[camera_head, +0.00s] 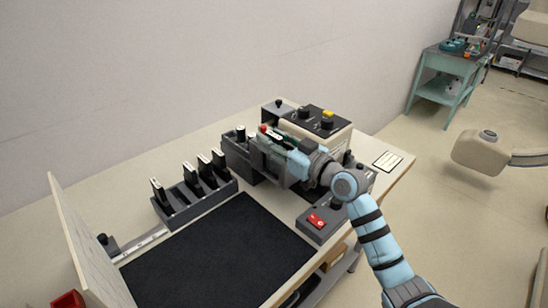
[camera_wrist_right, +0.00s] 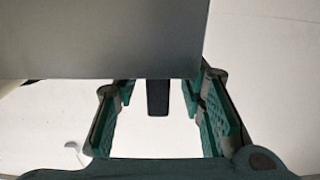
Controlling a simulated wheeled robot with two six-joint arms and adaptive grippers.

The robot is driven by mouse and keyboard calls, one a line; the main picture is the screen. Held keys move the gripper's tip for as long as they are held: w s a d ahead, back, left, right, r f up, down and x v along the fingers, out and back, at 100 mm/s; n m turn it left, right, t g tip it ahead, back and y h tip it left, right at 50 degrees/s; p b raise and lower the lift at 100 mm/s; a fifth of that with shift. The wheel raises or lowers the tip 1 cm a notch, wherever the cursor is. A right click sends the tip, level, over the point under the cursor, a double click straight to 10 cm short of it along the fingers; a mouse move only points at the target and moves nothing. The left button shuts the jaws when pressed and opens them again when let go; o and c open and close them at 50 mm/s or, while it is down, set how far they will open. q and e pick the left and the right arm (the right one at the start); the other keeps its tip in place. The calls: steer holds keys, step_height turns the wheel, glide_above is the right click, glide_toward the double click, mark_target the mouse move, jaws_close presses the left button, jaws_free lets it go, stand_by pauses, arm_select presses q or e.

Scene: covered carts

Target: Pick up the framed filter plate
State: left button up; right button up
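I cannot tell for certain which thing is the framed filter plate. Several thin black pieces with pale edges (camera_head: 205,170) stand upright in a dark slotted rack (camera_head: 190,210) on the table. A flat pale rectangle with a dark border (camera_head: 388,161) lies near the table's right edge. My right gripper (camera_head: 268,139) is over the dark housing left of the control box. In the right wrist view its green-padded fingers (camera_wrist_right: 160,120) are apart, with a dark upright bar (camera_wrist_right: 157,98) seen between them. A grey flat surface (camera_wrist_right: 100,40) hides much of that view. My left gripper is out of view.
A control box (camera_head: 328,117) with black and yellow knobs stands behind my right gripper. A grey box with a red switch (camera_head: 317,220) is at the front. A black mat (camera_head: 220,255) is clear. A pale upright board (camera_head: 85,245) edges the left side.

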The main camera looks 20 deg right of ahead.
steer(key=shift+d, duration=0.1)
jaws_close()
steer(key=shift+w, duration=0.1)
